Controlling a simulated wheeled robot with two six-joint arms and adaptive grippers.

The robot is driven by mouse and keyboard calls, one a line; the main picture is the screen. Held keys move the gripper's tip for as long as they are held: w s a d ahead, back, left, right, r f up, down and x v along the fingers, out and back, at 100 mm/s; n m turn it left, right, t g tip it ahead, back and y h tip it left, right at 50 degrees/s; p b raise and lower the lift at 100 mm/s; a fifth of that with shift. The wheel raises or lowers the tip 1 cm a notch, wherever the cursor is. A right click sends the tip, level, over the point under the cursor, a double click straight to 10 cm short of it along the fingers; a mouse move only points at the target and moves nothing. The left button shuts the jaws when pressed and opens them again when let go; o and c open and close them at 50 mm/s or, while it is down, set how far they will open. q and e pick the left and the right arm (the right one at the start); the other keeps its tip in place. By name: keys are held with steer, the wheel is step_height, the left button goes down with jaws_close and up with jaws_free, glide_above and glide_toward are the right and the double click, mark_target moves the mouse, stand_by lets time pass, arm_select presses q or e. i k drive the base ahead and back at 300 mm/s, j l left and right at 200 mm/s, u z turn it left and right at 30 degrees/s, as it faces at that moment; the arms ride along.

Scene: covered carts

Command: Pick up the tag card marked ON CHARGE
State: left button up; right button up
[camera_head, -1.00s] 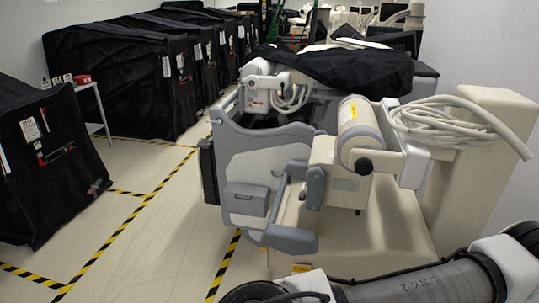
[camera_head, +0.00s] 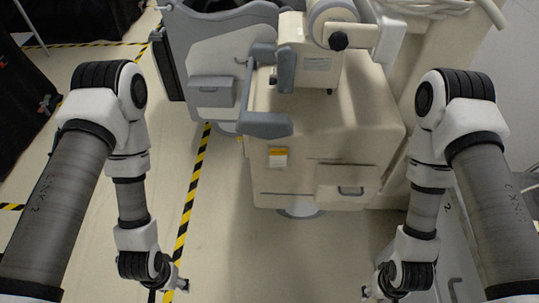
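A small card or label, white with a yellow-orange top (camera_head: 278,157), is on the front face of the cream machine (camera_head: 330,135). Its print is too small to read, so I cannot tell whether it says ON CHARGE. My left gripper (camera_head: 178,285) is low in the picture, left of the machine, over the floor near the striped tape. My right gripper (camera_head: 373,288) is low and right of centre, in front of the machine. Both are apart from the card. Their fingers are small and partly hidden by my wrists.
The cream machine with grey arms and a drawer-like handle (camera_head: 350,190) fills the upper middle. Black-covered carts (camera_head: 22,95) stand at the left. Yellow-black tape (camera_head: 190,190) runs along the floor. The floor between my arms is clear.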

mark_target(278, 156)
steer(key=i+l, duration=0.8)
steer(key=i+l+u, duration=0.05)
steer(key=l, duration=0.05)
